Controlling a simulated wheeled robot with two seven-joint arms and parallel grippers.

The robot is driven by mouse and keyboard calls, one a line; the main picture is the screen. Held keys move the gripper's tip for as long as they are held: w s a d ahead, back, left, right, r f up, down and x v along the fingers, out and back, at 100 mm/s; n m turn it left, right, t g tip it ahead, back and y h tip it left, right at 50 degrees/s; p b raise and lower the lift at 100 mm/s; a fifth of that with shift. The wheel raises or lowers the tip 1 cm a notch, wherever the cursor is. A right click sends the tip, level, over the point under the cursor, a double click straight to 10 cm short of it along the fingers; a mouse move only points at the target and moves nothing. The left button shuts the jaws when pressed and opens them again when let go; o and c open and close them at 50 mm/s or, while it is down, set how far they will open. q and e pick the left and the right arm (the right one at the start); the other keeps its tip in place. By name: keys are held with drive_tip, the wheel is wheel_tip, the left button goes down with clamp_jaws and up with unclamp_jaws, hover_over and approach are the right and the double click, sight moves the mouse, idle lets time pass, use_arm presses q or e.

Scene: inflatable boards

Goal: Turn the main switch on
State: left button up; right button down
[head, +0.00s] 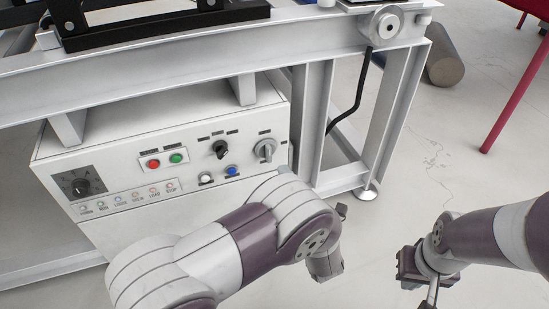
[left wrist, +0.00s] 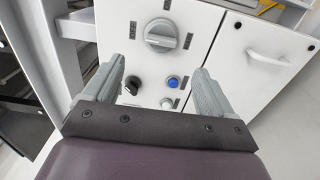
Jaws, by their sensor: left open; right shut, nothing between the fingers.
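The main switch, a large grey rotary knob, shows at the right end of the white control panel in the head view (head: 265,150). It also shows at the top of the left wrist view (left wrist: 161,35), with its grip bar slanted. My left gripper (left wrist: 160,82) is open and empty; its fingers frame the panel from below, short of the switch. In the head view my left arm hides the lower right of the panel, and the left fingers cannot be made out. My right gripper (head: 429,294) is shut and empty, low at the right, away from the panel.
A black knob (left wrist: 132,85), a blue button (left wrist: 173,82) and a white button (left wrist: 167,103) sit near the switch. Red (head: 153,163) and green (head: 176,158) buttons are further left. A metal frame (head: 345,56) overhangs the panel. Open floor lies right.

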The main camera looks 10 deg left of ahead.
sight(270, 156)
use_arm(q)
drive_tip(key=b+x, duration=0.2)
drive_tip(key=x, duration=0.3)
drive_tip(key=b+x, duration=0.2)
drive_tip(key=x, duration=0.3)
drive_tip(key=shift+w+a+f+b, duration=0.2)
drive_tip(key=shift+b, duration=0.15)
drive_tip(key=shift+w+a+r, duration=0.15)
drive_tip(key=shift+w, duration=0.05)
drive_tip(key=c, duration=1.1)
